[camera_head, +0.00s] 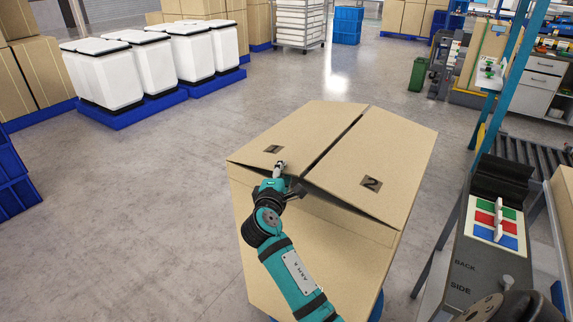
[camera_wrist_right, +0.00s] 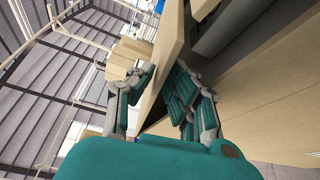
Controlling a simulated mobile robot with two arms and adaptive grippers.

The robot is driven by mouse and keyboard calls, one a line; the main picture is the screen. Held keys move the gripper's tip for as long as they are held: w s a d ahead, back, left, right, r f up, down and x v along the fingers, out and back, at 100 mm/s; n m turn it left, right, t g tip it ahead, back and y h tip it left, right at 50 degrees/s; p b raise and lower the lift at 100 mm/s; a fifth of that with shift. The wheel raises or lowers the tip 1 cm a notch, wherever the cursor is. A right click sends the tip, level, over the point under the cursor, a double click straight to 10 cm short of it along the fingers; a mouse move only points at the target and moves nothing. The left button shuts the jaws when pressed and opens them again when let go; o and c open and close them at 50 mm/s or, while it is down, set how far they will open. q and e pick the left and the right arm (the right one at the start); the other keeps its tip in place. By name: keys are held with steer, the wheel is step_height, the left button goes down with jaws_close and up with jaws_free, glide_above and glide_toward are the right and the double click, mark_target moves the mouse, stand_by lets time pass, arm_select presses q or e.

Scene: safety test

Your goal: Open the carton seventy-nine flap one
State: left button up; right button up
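My right gripper (camera_head: 279,172) is at flap one's near edge. In the right wrist view, the fingers of my right gripper (camera_wrist_right: 163,80) lie on either side of flap one (camera_wrist_right: 170,55) and appear closed on it. The inner contact is partly hidden. My left gripper is not in view.
A grey stand (camera_head: 475,250) with coloured panels is close on the carton's right. White bins (camera_head: 150,70) on blue pallets stand at the back left. Blue crates (camera_head: 12,180) are at the left edge. The floor left of the carton is clear.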

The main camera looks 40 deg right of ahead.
steer(key=shift+w, duration=0.1)
steer(key=shift+r, duration=0.1)
jaws_close()
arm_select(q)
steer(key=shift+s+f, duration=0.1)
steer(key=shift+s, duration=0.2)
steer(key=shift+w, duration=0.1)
